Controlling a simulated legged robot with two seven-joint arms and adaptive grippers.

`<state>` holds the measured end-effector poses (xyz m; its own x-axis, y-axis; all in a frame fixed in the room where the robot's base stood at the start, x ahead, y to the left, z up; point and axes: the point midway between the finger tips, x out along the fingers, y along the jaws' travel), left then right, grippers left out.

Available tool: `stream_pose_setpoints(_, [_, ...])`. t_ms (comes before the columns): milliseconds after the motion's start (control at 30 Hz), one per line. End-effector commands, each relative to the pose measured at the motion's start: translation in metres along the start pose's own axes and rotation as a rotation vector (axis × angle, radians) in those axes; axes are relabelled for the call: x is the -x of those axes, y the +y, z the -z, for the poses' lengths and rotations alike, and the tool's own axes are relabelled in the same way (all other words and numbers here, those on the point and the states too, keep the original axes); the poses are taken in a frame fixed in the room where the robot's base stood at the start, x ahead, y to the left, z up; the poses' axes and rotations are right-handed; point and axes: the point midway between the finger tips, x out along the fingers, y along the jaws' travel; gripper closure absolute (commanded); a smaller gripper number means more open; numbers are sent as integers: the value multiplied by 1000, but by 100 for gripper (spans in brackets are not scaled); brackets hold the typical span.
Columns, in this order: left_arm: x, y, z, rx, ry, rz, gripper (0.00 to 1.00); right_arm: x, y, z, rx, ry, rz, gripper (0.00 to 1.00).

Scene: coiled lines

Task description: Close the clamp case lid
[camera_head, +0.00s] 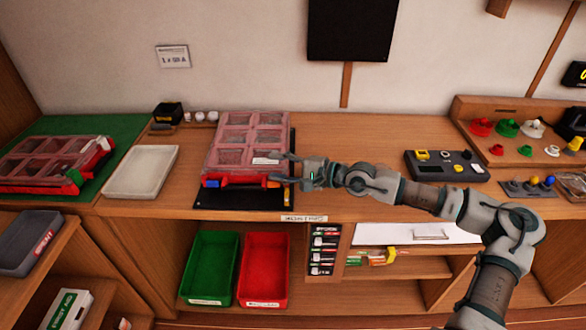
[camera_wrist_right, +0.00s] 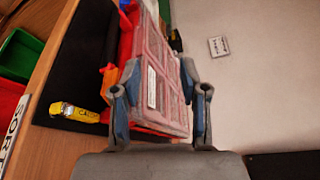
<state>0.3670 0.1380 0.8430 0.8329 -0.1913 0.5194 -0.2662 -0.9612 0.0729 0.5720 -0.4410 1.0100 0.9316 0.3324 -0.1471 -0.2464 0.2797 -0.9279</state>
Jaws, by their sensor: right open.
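The clamp case (camera_head: 245,140) has a clear pinkish lid with several framed panes and a red body with blue and orange parts along its front. It lies on a black mat (camera_head: 240,199). In the right wrist view the lid (camera_wrist_right: 165,75) with a white label appears between my fingers, with red body showing beside it. I cannot tell whether the lid is fully down. My right gripper (camera_head: 284,169) is open at the case's front right corner, its fingers (camera_wrist_right: 160,78) on either side of the lid edge in that view; contact is unclear. My left gripper is out of view.
A similar case (camera_head: 50,165) lies on a green mat at the left, beside a white tray (camera_head: 141,171). A yellow tag (camera_wrist_right: 75,112) lies on the black mat. A button box (camera_head: 447,166) stands to the right. Green and red bins (camera_head: 263,270) sit below the bench.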

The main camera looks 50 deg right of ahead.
Motion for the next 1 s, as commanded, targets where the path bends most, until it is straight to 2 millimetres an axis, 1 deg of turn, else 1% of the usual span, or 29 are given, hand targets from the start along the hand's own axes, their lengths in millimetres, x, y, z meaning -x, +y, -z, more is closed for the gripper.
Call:
stream_pose_setpoints(33, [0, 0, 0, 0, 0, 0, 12, 5, -3, 0, -1, 1, 7, 56])
stream_pose_setpoints(200, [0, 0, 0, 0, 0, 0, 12, 20, -2, 1, 0, 4, 6, 56])
stream_pose_setpoints(400, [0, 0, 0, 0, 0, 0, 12, 33, -1, 2, -1, 3, 6, 56])
stream_pose_setpoints(600, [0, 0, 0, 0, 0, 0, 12, 38, 1, 2, -5, 2, 4, 56])
stream_pose_setpoints(1000, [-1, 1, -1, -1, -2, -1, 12, 39, 1, 2, -5, 2, 3, 56])
